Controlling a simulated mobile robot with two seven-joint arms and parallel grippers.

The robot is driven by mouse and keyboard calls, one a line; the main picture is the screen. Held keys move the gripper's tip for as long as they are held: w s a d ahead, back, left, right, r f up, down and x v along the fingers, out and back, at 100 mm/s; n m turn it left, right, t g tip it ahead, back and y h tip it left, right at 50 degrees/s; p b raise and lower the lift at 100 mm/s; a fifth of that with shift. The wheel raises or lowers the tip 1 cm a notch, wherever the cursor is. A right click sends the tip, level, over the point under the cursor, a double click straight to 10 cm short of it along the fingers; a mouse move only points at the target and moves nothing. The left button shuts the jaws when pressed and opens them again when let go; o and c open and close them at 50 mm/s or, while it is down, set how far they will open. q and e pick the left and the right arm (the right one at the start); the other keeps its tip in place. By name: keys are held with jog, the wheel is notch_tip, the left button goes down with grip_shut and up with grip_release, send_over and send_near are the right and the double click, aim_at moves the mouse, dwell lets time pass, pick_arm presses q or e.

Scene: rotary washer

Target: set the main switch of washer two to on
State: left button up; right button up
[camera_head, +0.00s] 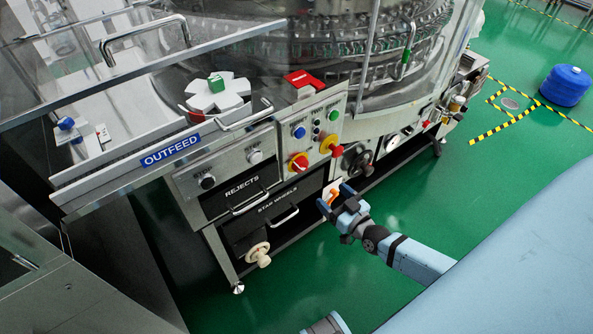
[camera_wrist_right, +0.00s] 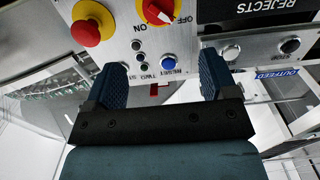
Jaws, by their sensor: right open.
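The main switch (camera_head: 298,162) is a red rotary knob on a yellow disc, on the washer's control panel (camera_head: 312,125). It also shows near the top of the wrist view (camera_wrist_right: 158,12), upside down, its white mark on the side of the OFF lettering, away from ON. My right gripper (camera_head: 337,196) is open, below and right of the panel in the head view. In the wrist view its two blue fingers (camera_wrist_right: 160,80) stand apart with nothing held, and the knob lies beyond them. My left gripper is not in view.
A red-and-yellow emergency stop (camera_head: 329,145) sits beside the switch. A blue button (camera_head: 299,132) and small lamps are above. Drawer handles (camera_head: 285,216), a black handwheel (camera_head: 357,161) and a glass guard (camera_head: 160,70) surround the panel.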

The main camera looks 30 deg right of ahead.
aim_at(305, 168)
jog(key=w, duration=0.4)
jog(key=w+b, duration=0.1)
jog(key=w, duration=0.4)
jog(key=w+a, duration=0.1)
jog(key=w, duration=0.3)
jog(key=shift+w+b, duration=0.25)
jog(key=shift+b, duration=0.05)
jog(key=c, duration=0.9)
